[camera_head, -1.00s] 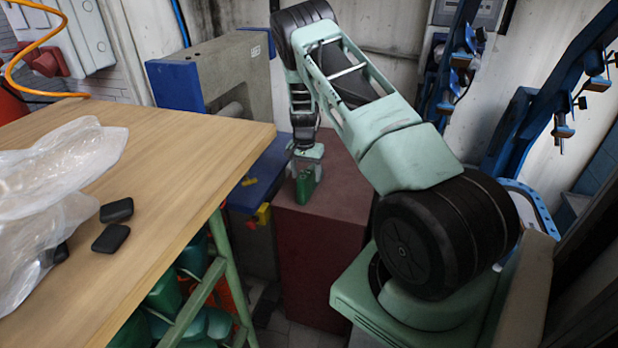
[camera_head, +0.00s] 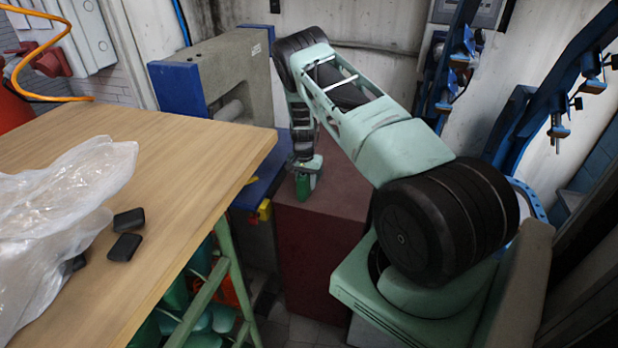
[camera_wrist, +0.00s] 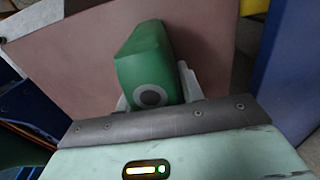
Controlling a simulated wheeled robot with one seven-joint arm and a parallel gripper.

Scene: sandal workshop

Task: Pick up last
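A green shoe last (camera_head: 306,187) stands on a dark red box-shaped block (camera_head: 318,245), right of the wooden table. My gripper (camera_head: 304,176) is above it, pointing down, with its fingers low around the last's top. In the wrist view the last (camera_wrist: 146,66) shows a dark round hole with a pale ring on its near end. Pale fingers of my gripper (camera_wrist: 155,92) flank it on both sides, very close. Whether they press on it cannot be told. The lower part of the last and its contact with the block are hard to see.
The wooden table (camera_head: 190,150) at left carries crumpled clear plastic (camera_head: 60,200) and small black pieces (camera_head: 125,247). A blue and grey machine (camera_head: 215,85) stands behind the block. Blue racks with clamps (camera_head: 555,80) stand at right. More green lasts (camera_head: 200,320) lie under the table.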

